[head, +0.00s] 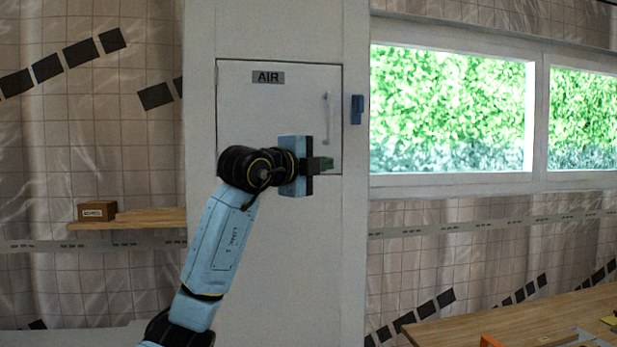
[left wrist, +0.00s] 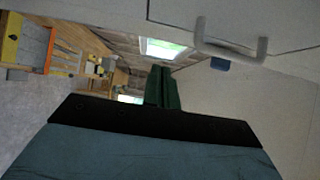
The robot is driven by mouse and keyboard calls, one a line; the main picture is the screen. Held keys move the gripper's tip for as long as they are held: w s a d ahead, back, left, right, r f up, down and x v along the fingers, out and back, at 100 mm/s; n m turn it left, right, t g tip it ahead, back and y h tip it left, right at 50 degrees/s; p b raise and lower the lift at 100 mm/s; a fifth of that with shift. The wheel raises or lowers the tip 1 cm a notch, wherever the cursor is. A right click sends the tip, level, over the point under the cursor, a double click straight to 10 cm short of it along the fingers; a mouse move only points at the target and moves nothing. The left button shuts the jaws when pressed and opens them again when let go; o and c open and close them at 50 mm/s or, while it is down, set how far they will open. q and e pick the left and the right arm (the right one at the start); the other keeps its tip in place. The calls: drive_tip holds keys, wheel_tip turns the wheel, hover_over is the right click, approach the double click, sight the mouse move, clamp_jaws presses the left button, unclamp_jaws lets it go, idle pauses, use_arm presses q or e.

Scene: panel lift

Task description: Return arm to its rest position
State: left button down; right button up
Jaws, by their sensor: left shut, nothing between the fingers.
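My left arm rises from the bottom of the head view, with its gripper (head: 326,164) in front of the lower right part of a white panel door (head: 270,110) marked AIR. The gripper points to the right and its green fingers are shut with nothing between them. In the left wrist view the closed green fingers (left wrist: 162,88) show in the middle. The door's grey handle (head: 326,118) is above the gripper, apart from it, and also shows in the left wrist view (left wrist: 231,47). The door looks closed. My right gripper is not in view.
A blue block (head: 357,109) is fixed right of the door. A wooden shelf (head: 140,218) with a small brown box (head: 97,211) is at left. A wooden table (head: 500,325) with several items is at lower right. Windows (head: 450,110) are at right.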

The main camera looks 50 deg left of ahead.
use_arm(q)
drive_tip(key=s, duration=0.2)
drive_tip(key=s+d+b, duration=0.1)
drive_tip(key=s, duration=0.1)
drive_tip(key=shift+s, duration=0.25)
